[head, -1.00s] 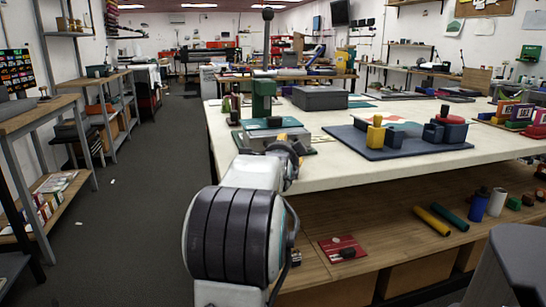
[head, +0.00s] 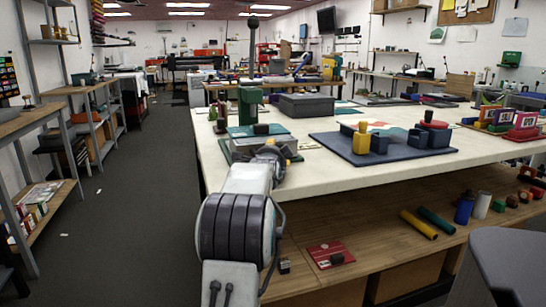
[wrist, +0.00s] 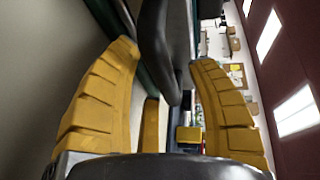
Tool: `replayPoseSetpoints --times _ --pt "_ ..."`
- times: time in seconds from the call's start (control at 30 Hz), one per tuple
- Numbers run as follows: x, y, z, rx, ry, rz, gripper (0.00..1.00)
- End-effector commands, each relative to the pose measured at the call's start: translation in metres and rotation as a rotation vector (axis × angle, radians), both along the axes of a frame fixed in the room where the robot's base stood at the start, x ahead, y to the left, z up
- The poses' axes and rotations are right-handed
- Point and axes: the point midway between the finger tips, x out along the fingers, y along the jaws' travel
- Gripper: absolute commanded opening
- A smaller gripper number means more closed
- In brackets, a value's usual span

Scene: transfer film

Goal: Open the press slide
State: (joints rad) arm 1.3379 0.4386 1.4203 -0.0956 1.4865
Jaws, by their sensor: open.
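The green press (head: 249,105) stands at the left end of the white worktable, with a tall lever topped by a black ball. Its teal slide plate (head: 240,132) lies at its foot on a grey base, with a black knob (head: 261,129) on top. My gripper (head: 280,150) is low at the front of the press, partly hidden by my own arm. In the wrist view my gripper (wrist: 163,55) has its yellow fingers spread apart. A dark rounded bar (wrist: 160,45) shows between them; whether the fingers touch it, I cannot tell.
A blue-grey board (head: 400,155) with yellow and dark blue blocks lies to the right on the white tabletop (head: 330,178). A wooden lower shelf (head: 360,225) holds coloured rolls.

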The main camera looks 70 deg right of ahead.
Motion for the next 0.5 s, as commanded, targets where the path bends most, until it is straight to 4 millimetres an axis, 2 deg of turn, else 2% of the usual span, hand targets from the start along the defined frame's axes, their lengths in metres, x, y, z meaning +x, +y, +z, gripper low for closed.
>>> replayPoseSetpoints --times 0.17,0.2,0.5 --pt "0.0000 0.0000 0.0000 0.000 0.000 0.000 0.53" --pt "0.0000 0.0000 -0.0001 0.000 0.000 0.000 0.55" --pt "0.0000 0.0002 0.0000 0.000 0.000 0.000 0.28"
